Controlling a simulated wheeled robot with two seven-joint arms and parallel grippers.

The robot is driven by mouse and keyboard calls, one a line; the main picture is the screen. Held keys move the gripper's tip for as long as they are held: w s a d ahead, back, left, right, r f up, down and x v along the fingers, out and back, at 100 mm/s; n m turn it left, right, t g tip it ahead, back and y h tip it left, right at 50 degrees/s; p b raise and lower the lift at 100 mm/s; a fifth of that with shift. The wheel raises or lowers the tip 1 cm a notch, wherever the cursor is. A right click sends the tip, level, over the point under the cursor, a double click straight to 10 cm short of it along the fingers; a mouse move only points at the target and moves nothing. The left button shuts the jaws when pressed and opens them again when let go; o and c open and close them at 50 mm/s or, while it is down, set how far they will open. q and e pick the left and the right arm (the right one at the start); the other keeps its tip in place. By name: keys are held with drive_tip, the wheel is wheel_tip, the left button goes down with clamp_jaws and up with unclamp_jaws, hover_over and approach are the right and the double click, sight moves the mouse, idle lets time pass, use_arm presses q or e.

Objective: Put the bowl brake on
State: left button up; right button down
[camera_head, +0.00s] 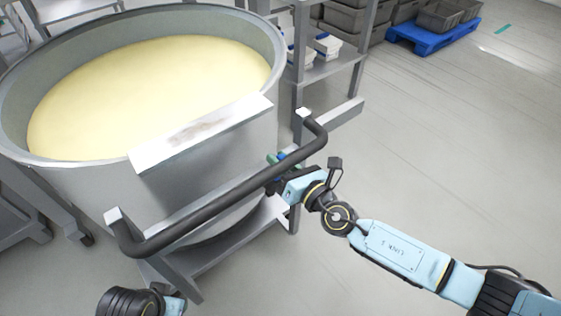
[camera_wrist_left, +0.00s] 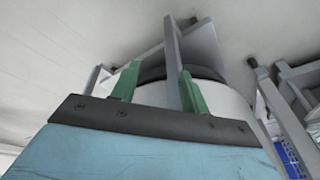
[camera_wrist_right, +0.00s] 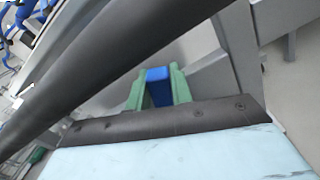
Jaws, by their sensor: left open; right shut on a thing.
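The bowl (camera_head: 245,135) is a large grey metal tub of pale yellow dough, standing on a metal frame. A black bar handle (camera_head: 215,205) runs along its near side. My right gripper (camera_wrist_right: 157,92) is just below the handle's right end, its green fingers shut on a small blue piece (camera_wrist_right: 158,74). This may be the brake lever; its rest is hidden, and I cannot tell its position. In the head view my left gripper is mostly cut off at the bottom edge. In the left wrist view my left gripper (camera_wrist_left: 158,88) is open and empty, facing the bowl's frame.
A metal rack (camera_head: 330,68) with white tubs stands behind the bowl on the right. Grey crates (camera_head: 437,17) sit on a blue pallet (camera_head: 432,38) at the back. A metal frame (camera_head: 25,225) stands at the left. The floor at the right is clear.

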drive_tip(key=c, duration=1.2)
unclamp_jaws()
drive_tip(key=shift+c, duration=0.2)
drive_tip(key=shift+s, duration=0.1)
drive_tip(key=v, duration=1.3)
use_arm(q)
drive_tip(key=shift+s+d+r, duration=0.1)
drive_tip(key=shift+d+r, duration=0.1)
drive_tip(key=shift+r, duration=0.1)
use_arm(e)
drive_tip(key=shift+s+d, duration=0.1)
drive_tip(key=shift+d, duration=0.05)
drive_tip(key=shift+c, duration=0.3)
